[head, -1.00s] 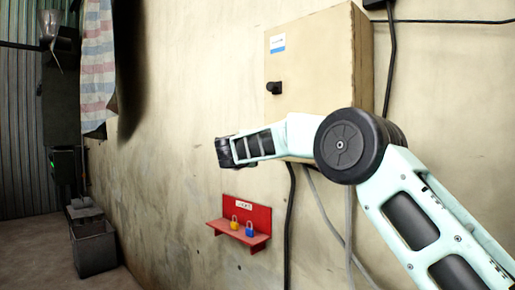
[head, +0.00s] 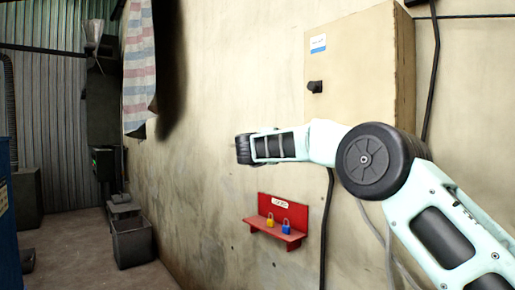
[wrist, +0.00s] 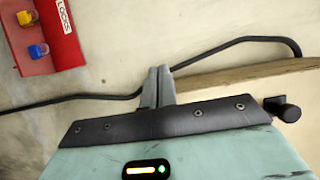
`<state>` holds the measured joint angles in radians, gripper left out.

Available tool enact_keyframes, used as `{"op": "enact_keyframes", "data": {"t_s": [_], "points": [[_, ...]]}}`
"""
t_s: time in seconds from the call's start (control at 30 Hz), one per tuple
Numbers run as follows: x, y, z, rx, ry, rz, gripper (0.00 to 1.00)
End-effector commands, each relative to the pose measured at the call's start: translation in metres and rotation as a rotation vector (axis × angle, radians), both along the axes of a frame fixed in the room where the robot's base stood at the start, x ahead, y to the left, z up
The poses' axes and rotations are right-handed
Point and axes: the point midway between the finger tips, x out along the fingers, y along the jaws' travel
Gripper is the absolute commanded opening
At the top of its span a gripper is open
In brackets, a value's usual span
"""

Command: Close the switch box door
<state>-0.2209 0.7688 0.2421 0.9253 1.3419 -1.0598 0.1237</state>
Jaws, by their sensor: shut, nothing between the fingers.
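The beige switch box (head: 375,70) hangs on the wall in the head view, with its door facing out. The door looks flush with the box body, with no visible gap. Its black knob (head: 314,86) is at the door's left edge, and the knob also shows in the wrist view (wrist: 284,109). My arm crosses in front of the box's lower part and hides its bottom edge. My gripper (wrist: 158,82) is shut and empty in the wrist view, left of the box's edge and apart from the knob. In the head view its fingertips are hidden.
A red lock shelf (head: 275,225) with a yellow and a blue padlock is on the wall below my arm. Black cables run along the wall. A striped cloth (head: 138,65) hangs at left, above a dark bin (head: 132,242). Floor at left is open.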

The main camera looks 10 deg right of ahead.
Motion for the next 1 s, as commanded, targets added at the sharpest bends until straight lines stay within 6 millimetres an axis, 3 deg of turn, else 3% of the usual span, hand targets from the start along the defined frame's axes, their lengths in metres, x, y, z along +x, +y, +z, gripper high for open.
{"op": "enact_keyframes", "data": {"t_s": [0.4,0.87,1.0], "points": [[0.016,0.05,0.0,0.001,0.0,0.0,0.0],[0.019,0.062,0.0,0.0,0.001,-0.002,0.0],[0.018,0.095,0.007,-0.092,0.002,0.127,0.0]]}}
